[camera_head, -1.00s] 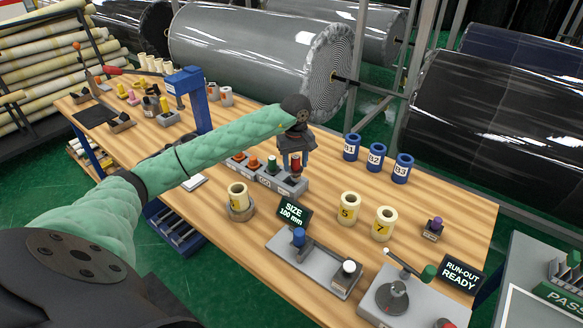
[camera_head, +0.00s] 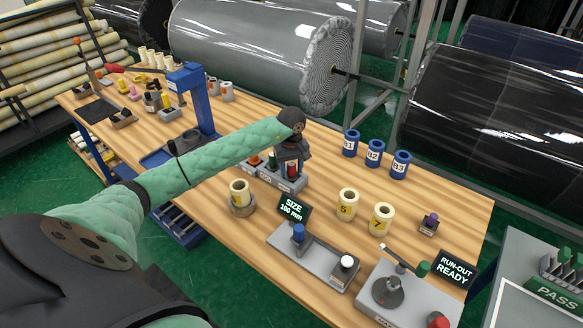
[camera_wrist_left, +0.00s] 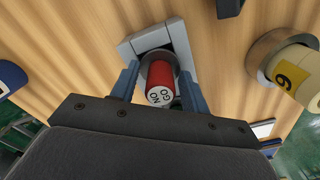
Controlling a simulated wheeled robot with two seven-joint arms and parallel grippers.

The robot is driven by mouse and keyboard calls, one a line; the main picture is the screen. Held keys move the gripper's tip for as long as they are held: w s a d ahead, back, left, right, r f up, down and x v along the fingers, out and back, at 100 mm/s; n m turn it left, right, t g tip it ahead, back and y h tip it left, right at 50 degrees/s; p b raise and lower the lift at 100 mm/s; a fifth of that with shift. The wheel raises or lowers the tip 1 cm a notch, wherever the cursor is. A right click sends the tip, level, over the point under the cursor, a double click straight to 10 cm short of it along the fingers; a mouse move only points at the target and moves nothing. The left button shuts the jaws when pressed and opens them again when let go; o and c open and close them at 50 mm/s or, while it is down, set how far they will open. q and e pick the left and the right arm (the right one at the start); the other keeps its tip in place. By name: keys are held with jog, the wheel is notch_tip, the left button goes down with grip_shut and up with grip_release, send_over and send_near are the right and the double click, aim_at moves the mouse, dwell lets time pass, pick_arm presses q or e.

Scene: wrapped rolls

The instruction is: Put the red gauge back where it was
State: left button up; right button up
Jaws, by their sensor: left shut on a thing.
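The red gauge (camera_head: 292,170), a red cylinder, is at the right end of a grey rack (camera_head: 288,186). My left gripper (camera_head: 290,162) points down over this end with its fingers around the gauge. In the left wrist view the red gauge (camera_wrist_left: 186,84), its pale end marked "GO" and "NO", is between the two blue fingers of the gripper (camera_wrist_left: 158,88). A light grey square part of the rack (camera_wrist_left: 148,40) lies just beyond it. Whether the gauge is fully seated cannot be told. My arm hides part of the rack. My right gripper is not in view.
A cream roll in a metal ring (camera_head: 240,198) stands left of the "SIZE 100 mm" sign (camera_head: 293,208). Cream rolls (camera_head: 348,204) and blue rolls (camera_head: 374,153) stand to the right. A blue post (camera_head: 196,100) rises behind my arm.

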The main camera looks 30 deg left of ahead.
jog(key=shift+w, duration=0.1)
pick_arm(q)
jog(key=shift+f, duration=0.1)
jog(key=o, duration=1.1)
jog(key=shift+o, duration=0.2)
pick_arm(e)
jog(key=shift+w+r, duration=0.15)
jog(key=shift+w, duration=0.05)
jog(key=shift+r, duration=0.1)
